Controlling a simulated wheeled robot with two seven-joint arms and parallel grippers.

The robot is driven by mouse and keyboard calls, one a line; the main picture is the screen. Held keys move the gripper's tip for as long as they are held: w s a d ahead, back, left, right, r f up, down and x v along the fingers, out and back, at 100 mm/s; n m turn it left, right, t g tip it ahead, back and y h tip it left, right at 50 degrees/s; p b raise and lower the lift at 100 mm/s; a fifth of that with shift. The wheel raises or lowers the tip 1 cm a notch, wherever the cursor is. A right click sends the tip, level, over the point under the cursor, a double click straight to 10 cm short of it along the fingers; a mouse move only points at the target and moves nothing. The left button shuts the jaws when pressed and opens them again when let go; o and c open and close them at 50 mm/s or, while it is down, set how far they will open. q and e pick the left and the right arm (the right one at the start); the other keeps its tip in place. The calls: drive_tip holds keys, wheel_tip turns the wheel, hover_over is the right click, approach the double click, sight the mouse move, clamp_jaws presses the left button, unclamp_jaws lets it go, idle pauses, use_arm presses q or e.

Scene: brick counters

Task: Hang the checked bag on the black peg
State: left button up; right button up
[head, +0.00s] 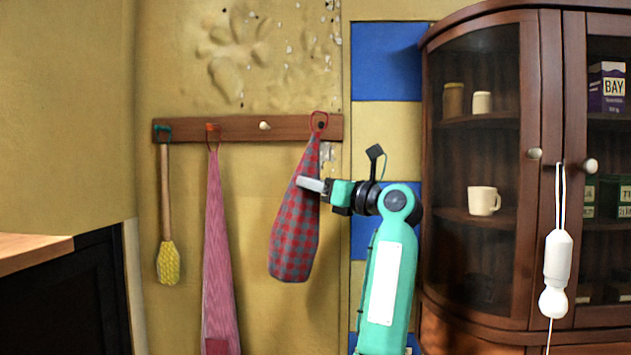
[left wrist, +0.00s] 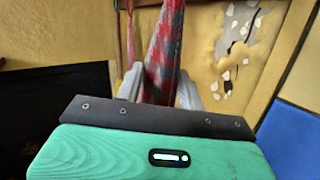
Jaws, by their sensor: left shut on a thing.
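The red-and-grey checked bag (head: 293,240) hangs down in front of the wall, below the right end of the wooden peg rail (head: 240,128). Its red loop (head: 313,116) shows at the black peg (head: 321,125) and appears to be around it. My left gripper (head: 310,184) is shut on the bag's narrow upper part, a little below the rail. In the left wrist view, the bag (left wrist: 165,45) rises between the two grey fingers (left wrist: 160,88); the pegs are not clear there. My right gripper is in neither view.
A yellow-headed brush (head: 168,262) and a pink striped cloth (head: 216,250) hang from the rail's left pegs. The white peg (head: 265,125) is bare. A dark glass-fronted cabinet (head: 545,80) stands at the right, with a white hanging object (head: 557,255) before it.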

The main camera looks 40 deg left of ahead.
use_arm(q)
drive_tip(key=shift+w+a+p, duration=0.55)
drive_tip(key=shift+w+a, duration=0.1)
drive_tip(key=shift+w, duration=0.15)
drive_tip(key=shift+w+a+f, duration=0.4)
drive_tip(key=shift+w+a, duration=0.1)
drive_tip(key=shift+w, duration=0.1)
drive_tip(key=shift+w+a+f, duration=0.35)
drive_tip(key=shift+w+a, duration=0.15)
drive_tip(key=shift+w, duration=0.05)
drive_tip(key=o, duration=1.3)
drive_tip(key=shift+o, duration=0.2)
drive_tip(key=shift+d+f, duration=0.1)
